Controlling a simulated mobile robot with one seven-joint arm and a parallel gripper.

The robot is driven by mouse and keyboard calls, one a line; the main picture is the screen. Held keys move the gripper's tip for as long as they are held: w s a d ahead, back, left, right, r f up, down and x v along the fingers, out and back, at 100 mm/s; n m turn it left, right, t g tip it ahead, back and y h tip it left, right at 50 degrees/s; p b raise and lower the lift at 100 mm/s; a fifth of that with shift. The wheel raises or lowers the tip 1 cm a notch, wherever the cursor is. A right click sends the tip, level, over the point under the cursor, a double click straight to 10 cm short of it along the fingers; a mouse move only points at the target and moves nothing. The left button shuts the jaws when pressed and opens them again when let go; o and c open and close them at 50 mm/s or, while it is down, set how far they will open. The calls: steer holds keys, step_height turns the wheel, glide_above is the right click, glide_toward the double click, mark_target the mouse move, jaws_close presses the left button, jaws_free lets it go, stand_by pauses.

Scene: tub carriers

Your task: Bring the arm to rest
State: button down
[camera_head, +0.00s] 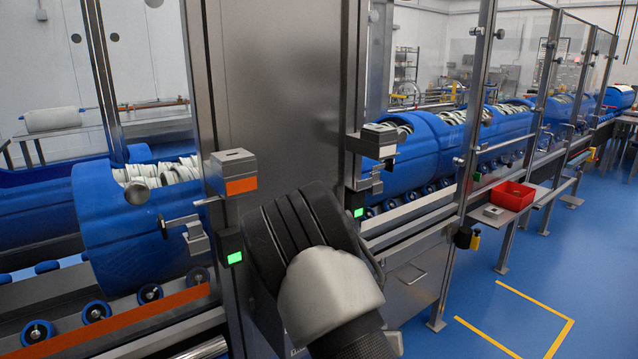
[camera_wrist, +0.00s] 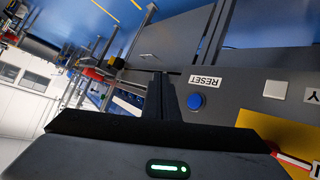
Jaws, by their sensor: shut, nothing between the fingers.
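My gripper (camera_wrist: 160,96) shows in the wrist view as a dark narrow pair of fingers held together, with nothing between them. Past the fingertips is a grey panel with a round blue button (camera_wrist: 196,101) and an upside-down RESET label (camera_wrist: 205,80). The fingers appear beside the button in the picture; I cannot tell how far off they are. In the head view my grey and black arm stands bent in front of the metal cabinet (camera_head: 285,110). The fingers cannot be made out there.
Blue tubs (camera_head: 135,225) with pale contents lie on the roller line at left, and more (camera_head: 420,150) run behind clear guards at right. A red bin (camera_head: 512,195) sits on a side shelf. The blue floor (camera_head: 520,290) at lower right is clear, with yellow marking lines.

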steer(key=s+a+r+g+y, duration=0.25)
steer(key=s+r, duration=0.25)
steer(key=r, duration=0.4)
steer(key=s+a+r+g+y, duration=0.1)
steer(key=s+a+r+y, duration=0.3)
steer(key=r, duration=0.6)
steer(key=s+d+r+h, duration=0.1)
steer(key=s+d+r, duration=0.15)
steer(key=s, duration=0.45)
steer(key=s+d+r+n+g, duration=0.1)
steer(key=s+r, duration=0.3)
steer(key=s, duration=0.3)
steer(key=s+d+r+h, duration=0.1)
steer(key=s+d+r, duration=0.15)
steer(key=s, duration=0.45)
step_height(320, 180, up, 21)
steer(key=a+p, duration=0.1)
steer(key=p, duration=2)
steer(key=shift+r, duration=0.2)
steer(key=shift+g, duration=0.25)
